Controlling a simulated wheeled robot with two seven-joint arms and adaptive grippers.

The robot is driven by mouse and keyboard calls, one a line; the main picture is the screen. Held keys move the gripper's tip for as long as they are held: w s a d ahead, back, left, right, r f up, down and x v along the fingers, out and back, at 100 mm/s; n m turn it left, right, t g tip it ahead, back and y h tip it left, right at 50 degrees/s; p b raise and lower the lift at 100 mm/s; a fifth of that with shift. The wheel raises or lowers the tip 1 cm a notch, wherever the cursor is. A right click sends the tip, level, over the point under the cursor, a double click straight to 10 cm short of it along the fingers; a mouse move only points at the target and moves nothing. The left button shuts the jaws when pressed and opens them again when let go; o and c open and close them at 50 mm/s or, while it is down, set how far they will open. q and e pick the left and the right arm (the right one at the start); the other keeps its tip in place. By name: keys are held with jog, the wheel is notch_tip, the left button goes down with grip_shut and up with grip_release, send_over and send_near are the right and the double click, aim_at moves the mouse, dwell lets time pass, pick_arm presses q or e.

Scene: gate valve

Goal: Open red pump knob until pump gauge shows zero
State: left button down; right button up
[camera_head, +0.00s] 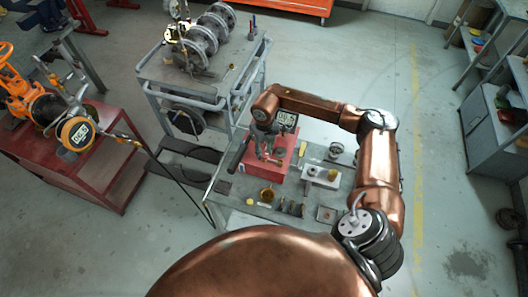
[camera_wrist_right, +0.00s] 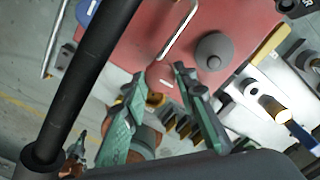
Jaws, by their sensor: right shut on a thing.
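The red pump (camera_head: 282,155) is a box on the small grey table, and its red top (camera_wrist_right: 220,30) fills the upper part of the right wrist view. The pump gauge (camera_head: 287,119) shows a small lit display behind my right arm's end. Its digits are too small to read surely. My right gripper (camera_head: 266,157) points down over the pump. In the right wrist view its green fingers (camera_wrist_right: 162,82) are shut on the small round red knob (camera_wrist_right: 160,80), one on each side. The fingers partly hide the knob. My left gripper is not in view.
A black bar (camera_wrist_right: 90,75) crosses close to the wrist camera. A grey cart (camera_head: 185,85) stands behind, and an orange valve with a gauge (camera_head: 77,133) stands left.

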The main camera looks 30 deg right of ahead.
aim_at(265, 154)
jog(key=shift+s, duration=0.1)
jog(key=o, duration=1.2)
jog(key=shift+c, duration=0.2)
jog(key=shift+r, duration=0.15)
notch_tip(265, 154, up, 12)
